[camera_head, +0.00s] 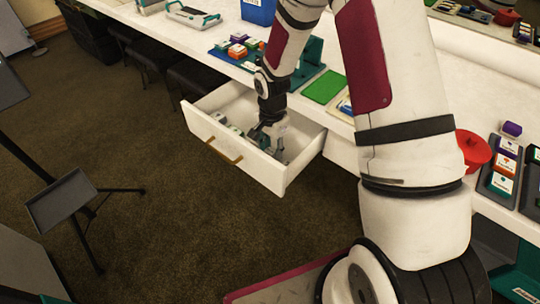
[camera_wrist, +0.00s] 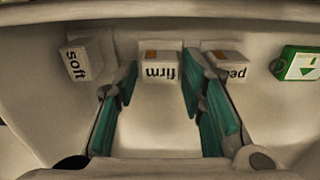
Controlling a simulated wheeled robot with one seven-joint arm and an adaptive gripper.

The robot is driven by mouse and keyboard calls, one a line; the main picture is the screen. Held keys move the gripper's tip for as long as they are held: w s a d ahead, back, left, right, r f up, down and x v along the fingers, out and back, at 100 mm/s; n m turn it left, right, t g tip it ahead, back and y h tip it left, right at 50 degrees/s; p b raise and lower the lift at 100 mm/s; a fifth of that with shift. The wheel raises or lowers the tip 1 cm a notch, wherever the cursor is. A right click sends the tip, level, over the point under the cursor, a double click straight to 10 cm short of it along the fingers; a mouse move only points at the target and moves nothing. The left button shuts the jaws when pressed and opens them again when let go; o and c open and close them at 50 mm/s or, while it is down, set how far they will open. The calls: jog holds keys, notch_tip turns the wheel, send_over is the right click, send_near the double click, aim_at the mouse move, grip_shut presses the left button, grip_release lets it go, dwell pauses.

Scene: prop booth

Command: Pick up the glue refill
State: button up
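My gripper (camera_head: 270,138) reaches down into an open white drawer (camera_head: 283,178). In the wrist view my gripper (camera_wrist: 160,88) is open, with a teal-padded finger on each side and nothing held between the pads. Beyond the fingertips a white block marked "firm" (camera_wrist: 160,68) lies roughly in line with the gap. A block marked "soft" (camera_wrist: 82,60) lies to the left. A third block (camera_wrist: 226,66), its lettering partly hidden by the right finger, lies to the right. A green and white piece (camera_wrist: 299,64) with an arrow is at the far right. No readable label says glue.
The drawer walls stand close around my gripper. A white counter (camera_head: 330,112) runs above, with colored blocks on a blue tray (camera_head: 222,52), a green mat (camera_head: 324,87) and a red round object (camera_head: 473,150). A dark stand (camera_head: 62,203) is on the carpet at left.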

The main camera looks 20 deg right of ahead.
jog(key=c, duration=0.8)
jog(key=shift+r, duration=0.1)
jog(key=shift+c, duration=0.2)
